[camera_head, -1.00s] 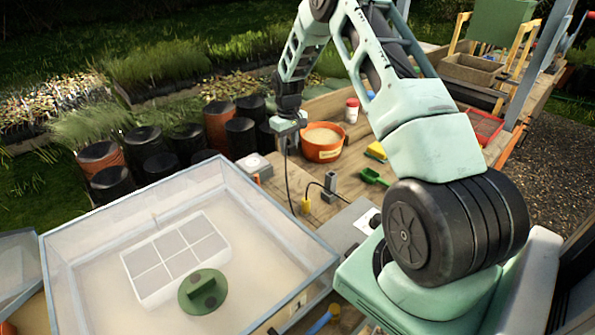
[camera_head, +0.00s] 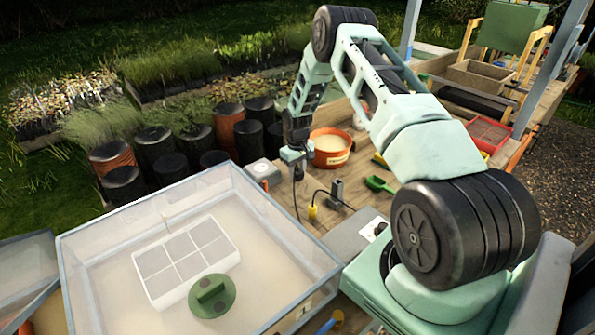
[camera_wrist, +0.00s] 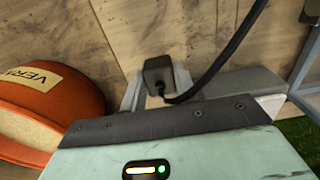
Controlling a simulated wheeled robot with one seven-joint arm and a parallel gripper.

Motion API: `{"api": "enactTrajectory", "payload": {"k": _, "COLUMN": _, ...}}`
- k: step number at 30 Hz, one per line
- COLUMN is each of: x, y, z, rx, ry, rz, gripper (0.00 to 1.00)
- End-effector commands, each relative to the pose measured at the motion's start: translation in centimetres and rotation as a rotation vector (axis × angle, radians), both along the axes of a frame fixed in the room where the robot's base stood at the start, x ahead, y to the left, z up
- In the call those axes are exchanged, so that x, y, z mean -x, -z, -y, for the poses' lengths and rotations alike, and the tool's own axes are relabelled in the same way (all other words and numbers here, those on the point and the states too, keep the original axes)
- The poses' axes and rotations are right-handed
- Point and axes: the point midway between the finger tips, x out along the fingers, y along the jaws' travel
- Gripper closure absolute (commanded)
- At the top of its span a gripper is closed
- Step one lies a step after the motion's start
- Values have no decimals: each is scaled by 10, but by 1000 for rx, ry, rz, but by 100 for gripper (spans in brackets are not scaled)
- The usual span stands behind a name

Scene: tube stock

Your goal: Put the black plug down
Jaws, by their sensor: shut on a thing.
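The black plug (camera_wrist: 158,72) sits between the fingers of my gripper (camera_wrist: 160,88) in the wrist view, and a black cable curves away from it to the upper right. Wooden boards show behind the plug. In the head view my gripper (camera_head: 297,170) points down over the wooden bench, left of the orange pot (camera_head: 331,158). The plug is too small there to tell clearly from the fingers. The cable hangs below the gripper towards the bench. I cannot tell whether the plug touches the boards.
A white and orange device (camera_head: 262,170) is left of my gripper. A clear-walled box (camera_head: 310,240) fills the lower left.

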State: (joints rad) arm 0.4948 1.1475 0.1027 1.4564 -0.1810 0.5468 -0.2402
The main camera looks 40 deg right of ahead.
Motion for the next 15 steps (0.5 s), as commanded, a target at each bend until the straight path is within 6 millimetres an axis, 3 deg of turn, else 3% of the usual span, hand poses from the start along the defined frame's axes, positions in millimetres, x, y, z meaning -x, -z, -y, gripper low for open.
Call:
{"api": "enactTrajectory", "payload": {"k": 11, "x": 0, "y": 11, "z": 0, "rx": 0, "ry": 0, "rz": 0, "gripper": 100}}
{"api": "enactTrajectory", "payload": {"k": 12, "x": 0, "y": 10, "z": 0, "rx": 0, "ry": 0, "rz": 0, "gripper": 62}}
{"api": "enactTrajectory", "payload": {"k": 14, "x": 0, "y": 10, "z": 0, "rx": 0, "ry": 0, "rz": 0, "gripper": 48}}
{"api": "enactTrajectory", "payload": {"k": 15, "x": 0, "y": 10, "z": 0, "rx": 0, "ry": 0, "rz": 0, "gripper": 48}}
